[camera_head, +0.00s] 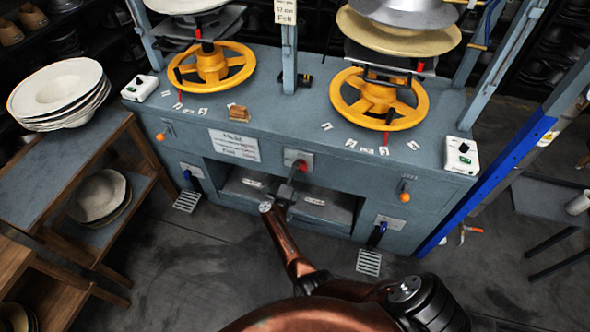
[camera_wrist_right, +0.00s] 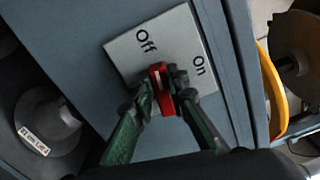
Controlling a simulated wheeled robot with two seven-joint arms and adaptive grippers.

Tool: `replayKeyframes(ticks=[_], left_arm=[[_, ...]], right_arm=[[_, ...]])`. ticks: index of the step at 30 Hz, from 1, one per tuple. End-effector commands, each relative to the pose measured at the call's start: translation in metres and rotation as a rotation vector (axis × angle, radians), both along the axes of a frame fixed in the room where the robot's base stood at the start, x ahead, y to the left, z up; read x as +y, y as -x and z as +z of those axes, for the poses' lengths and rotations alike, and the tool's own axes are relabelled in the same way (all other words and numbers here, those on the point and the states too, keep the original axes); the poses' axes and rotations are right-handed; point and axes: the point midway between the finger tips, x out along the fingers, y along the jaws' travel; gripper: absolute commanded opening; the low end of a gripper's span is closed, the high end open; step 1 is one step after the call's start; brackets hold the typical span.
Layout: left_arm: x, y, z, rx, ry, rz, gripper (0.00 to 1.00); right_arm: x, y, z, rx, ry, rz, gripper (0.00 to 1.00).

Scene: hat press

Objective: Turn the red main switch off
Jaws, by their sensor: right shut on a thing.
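The red main switch (camera_head: 302,165) sits on a pale plate on the front of the blue-grey press bench, partly hidden by my right gripper. In the right wrist view the red switch knob (camera_wrist_right: 161,90) stands on the plate (camera_wrist_right: 160,42), which is marked "Off" at its upper left and "On" at its right. My right gripper (camera_wrist_right: 161,87) is shut on the knob, one fingertip on each side. A white mark shows on the knob, but I cannot tell clearly which word it points to. My left gripper is not in view.
Two yellow handwheels (camera_head: 212,66) (camera_head: 379,98) stand on the bench top. Open bays lie below the switch. Small pedals (camera_head: 187,201) (camera_head: 369,262) stand at the floor. The floor in front is clear.

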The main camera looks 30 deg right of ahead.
Motion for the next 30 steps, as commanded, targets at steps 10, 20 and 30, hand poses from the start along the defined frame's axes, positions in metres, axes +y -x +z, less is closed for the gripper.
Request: replayKeyframes(ticks=[10, 20, 30], left_arm=[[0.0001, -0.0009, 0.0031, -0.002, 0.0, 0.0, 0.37], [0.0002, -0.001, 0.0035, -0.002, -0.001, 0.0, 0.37], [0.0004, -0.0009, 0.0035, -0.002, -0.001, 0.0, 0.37]], right_arm=[[-0.0009, 0.0006, -0.0032, 0.126, 0.106, -0.002, 0.0], [-0.0014, 0.0011, -0.0047, 0.157, 0.132, -0.003, 0.0], [-0.0017, 0.0012, -0.0046, 0.157, 0.132, -0.003, 0.18]])
